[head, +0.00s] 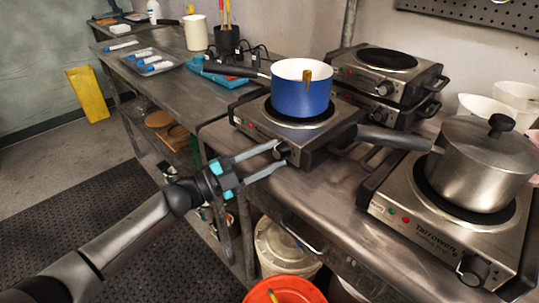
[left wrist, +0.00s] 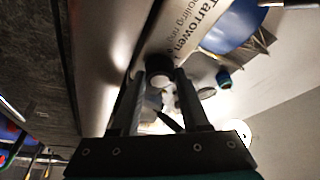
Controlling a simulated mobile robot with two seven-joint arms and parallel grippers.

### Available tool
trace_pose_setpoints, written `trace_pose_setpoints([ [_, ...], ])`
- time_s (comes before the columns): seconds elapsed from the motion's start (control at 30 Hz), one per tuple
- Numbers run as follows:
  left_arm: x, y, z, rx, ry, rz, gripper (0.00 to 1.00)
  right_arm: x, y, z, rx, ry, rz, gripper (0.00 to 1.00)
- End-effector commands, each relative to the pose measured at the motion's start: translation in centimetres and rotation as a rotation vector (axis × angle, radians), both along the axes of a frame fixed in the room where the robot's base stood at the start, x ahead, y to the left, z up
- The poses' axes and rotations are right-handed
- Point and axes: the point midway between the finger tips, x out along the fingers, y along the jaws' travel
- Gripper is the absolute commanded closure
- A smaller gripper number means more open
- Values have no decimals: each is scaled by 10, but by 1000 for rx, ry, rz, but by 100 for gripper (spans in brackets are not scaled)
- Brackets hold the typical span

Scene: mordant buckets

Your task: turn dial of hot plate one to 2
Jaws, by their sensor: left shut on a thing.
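A steel hot plate (head: 311,147) stands on the metal bench with a blue pot (head: 300,97) on its ring. Its black dial (head: 282,150) is on the front face, toward the right. My left gripper (head: 280,152) reaches in from the left with its fingers on either side of this dial and is shut on it. In the left wrist view, the dial (left wrist: 158,66) sits between the two fingertips. The number the dial points to cannot be read. My right gripper is in neither view.
A second hot plate (head: 398,225) with a lidded steel pot (head: 478,165) stands at the right; the pot's long handle (head: 395,138) extends toward the first plate. Stacked hot plates (head: 392,85) stand behind. White (head: 283,248) and orange (head: 283,291) buckets are below the bench edge.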

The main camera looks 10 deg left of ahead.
Motion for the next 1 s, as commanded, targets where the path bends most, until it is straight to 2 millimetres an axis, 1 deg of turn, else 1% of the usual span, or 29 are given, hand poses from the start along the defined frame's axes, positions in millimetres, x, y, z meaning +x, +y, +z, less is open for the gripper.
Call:
trace_pose_setpoints([
  [0.17,0,0,-1,17,-8,1,100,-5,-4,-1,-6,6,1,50],
  [0.5,0,0,-1,18,-9,1,100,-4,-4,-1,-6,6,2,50],
  [0.53,0,0,-1,18,-9,1,54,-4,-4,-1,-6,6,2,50],
  [0.8,0,0,-1,17,-9,0,25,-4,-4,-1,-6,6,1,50],
  [1.0,-1,-1,-2,18,-7,-1,25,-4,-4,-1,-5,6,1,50],
])
